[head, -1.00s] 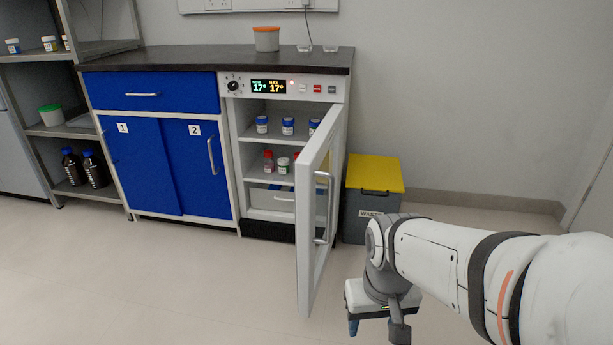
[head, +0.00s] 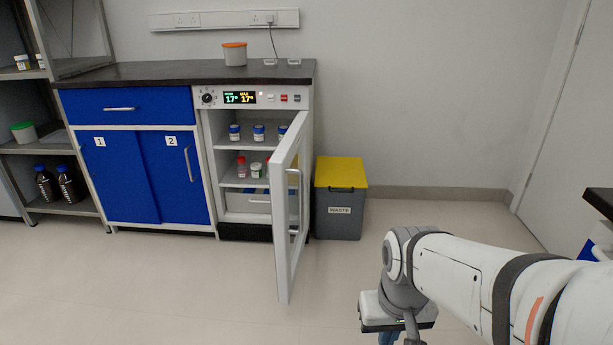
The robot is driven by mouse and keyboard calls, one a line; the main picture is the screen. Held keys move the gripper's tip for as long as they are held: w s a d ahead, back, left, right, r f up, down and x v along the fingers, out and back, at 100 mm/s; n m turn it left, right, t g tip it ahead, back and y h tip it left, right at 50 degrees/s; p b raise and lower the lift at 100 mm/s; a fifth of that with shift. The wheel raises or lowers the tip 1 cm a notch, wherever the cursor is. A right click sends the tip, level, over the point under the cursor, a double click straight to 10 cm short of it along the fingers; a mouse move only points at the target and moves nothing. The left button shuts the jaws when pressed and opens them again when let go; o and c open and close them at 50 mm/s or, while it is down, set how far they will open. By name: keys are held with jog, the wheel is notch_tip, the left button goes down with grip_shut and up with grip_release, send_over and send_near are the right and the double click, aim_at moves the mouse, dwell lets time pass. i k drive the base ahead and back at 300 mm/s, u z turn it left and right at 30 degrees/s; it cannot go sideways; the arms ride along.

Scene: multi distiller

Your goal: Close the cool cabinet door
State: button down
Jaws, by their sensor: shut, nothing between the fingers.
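The cool cabinet (head: 208,150) stands under the right end of the dark counter, with a lit temperature display on top. Its white-framed glass door (head: 285,225) is wide open, hinged on the right and swung out toward me. A metal handle (head: 300,205) is on the door's right face. Small bottles stand on the inner shelves. My gripper (head: 398,338) is at the bottom of the view, right of the door and apart from it. It points down, is shut and empty, and its fingertips are partly cut off by the frame edge.
A grey waste bin (head: 338,215) with a yellow lid stands right of the cabinet, behind the door. Blue cupboards (head: 140,175) are left of it. The floor (head: 180,285) in front is clear. A dark counter edge (head: 600,200) shows at the far right.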

aim_at(289, 163)
jog(key=z, duration=0.2)
jog(key=k, duration=0.7)
jog(key=u, duration=0.15)
jog(key=i, duration=1.5)
jog(key=u, duration=0.3)
jog(key=k, duration=0.5)
jog(key=u, duration=0.25)
jog(key=i, duration=0.6)
jog(key=z, duration=0.05)
